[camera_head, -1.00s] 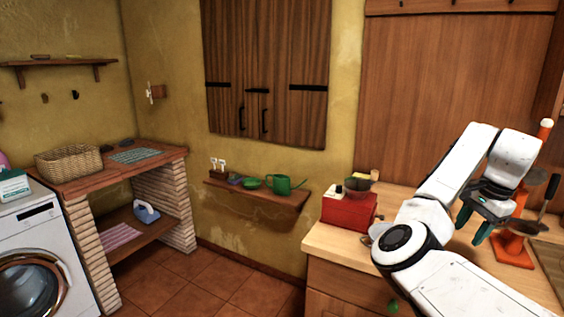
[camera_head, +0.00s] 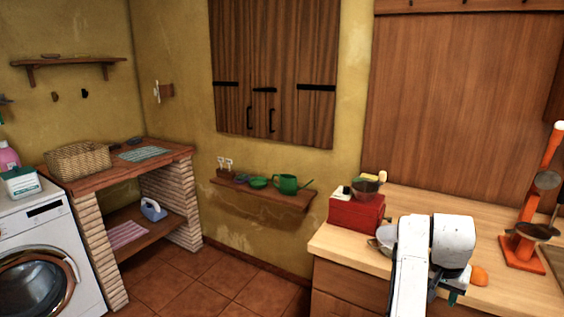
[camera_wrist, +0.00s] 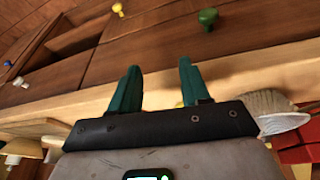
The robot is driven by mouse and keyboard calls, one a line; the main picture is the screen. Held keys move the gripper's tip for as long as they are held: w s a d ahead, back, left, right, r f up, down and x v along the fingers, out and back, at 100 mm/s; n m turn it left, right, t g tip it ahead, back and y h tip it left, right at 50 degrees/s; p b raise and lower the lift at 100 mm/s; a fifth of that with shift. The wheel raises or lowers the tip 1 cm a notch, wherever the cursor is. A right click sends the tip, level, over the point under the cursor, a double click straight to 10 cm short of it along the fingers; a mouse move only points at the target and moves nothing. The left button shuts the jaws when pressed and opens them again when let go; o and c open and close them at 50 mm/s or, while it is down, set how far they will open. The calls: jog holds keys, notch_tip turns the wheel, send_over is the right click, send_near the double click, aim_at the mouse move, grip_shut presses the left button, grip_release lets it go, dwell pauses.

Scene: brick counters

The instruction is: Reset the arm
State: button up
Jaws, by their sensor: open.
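My arm (camera_head: 410,265) is folded low at the right of the head view, in front of the wooden counter. My gripper (camera_wrist: 158,90) shows in the wrist view with its two green fingers apart and nothing between them. It points toward wooden drawer fronts with coloured knobs, near the counter's edge. In the head view only a bit of green finger (camera_head: 454,297) shows below the white wrist housing; the rest is hidden.
The wooden counter (camera_head: 335,244) holds a red box (camera_head: 356,213), an orange round thing (camera_head: 479,276) and an orange utensil stand (camera_head: 522,252). Floor at left is clear.

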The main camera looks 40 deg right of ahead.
jog(key=a+f+n, duration=0.8)
jog(key=a+f, duration=0.1)
jog(key=a, duration=0.6)
jog(key=s+a+f+n+y, duration=0.1)
jog(key=s+a+f+n, duration=0.1)
jog(key=a, duration=0.4)
jog(key=s+a+f+n+y, duration=0.1)
jog(key=s+a+f+n, duration=0.1)
jog(key=s+a, duration=0.2)
jog(key=s+a+f+n+t+y, duration=0.1)
jog(key=s+a+f+n, duration=0.1)
jog(key=a, duration=0.6)
jog(key=shift+s+n+p, duration=0.3)
jog(key=shift+s, duration=0.3)
jog(key=shift+f, duration=0.1)
